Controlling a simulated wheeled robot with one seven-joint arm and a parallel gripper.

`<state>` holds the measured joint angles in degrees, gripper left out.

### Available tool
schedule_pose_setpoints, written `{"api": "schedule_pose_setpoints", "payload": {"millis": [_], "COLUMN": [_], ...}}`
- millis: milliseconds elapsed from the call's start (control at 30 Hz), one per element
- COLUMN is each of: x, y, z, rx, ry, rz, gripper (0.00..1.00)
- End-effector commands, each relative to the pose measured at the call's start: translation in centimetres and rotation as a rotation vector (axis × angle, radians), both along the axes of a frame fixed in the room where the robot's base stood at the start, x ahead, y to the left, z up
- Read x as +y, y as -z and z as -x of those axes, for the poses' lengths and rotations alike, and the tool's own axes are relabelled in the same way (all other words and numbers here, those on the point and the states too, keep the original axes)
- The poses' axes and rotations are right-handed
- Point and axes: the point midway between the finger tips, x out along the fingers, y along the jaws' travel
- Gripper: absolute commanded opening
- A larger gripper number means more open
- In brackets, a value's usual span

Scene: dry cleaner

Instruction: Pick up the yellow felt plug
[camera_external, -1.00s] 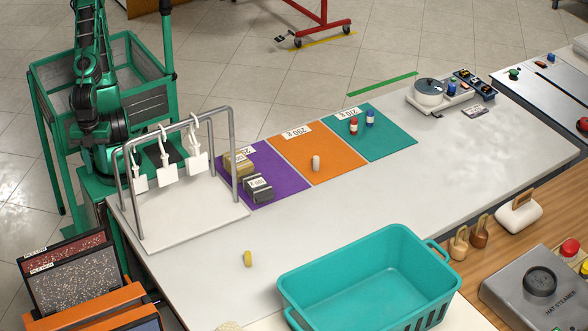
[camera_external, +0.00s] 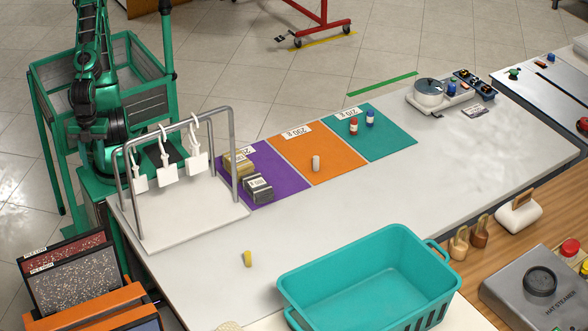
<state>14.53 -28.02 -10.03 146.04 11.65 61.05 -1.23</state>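The yellow felt plug (camera_external: 247,258) is a small yellow cylinder standing upright on the bare light grey counter (camera_external: 200,285). It is left of the teal basket and in front of the white board of the hanger rack, touching neither. My green and black arm is at the left edge of the counter, behind the rack, and runs up out of the picture. I cannot make out my gripper or its fingers. No part of my arm is near the plug.
A metal rack with white hanging tags (camera_external: 167,172) stands between my arm and the plug. A large teal basket (camera_external: 300,285) is right of the plug. Purple, orange (camera_external: 335,165) and teal mats with small items lie farther back. The counter around the plug is clear.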

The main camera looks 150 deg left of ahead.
Motion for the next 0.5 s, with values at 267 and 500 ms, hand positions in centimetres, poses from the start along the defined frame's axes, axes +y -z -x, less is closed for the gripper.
{"api": "schedule_pose_setpoints", "payload": {"millis": [267, 500], "x": [-3.6, -4.9], "y": [-1.0, 0.3], "z": [-5.9, -13.2], "rx": [0.122, 0.179], "ry": [0.041, 0.046], "rz": [0.103, 0.065], "gripper": [0.38, 0.38]}}
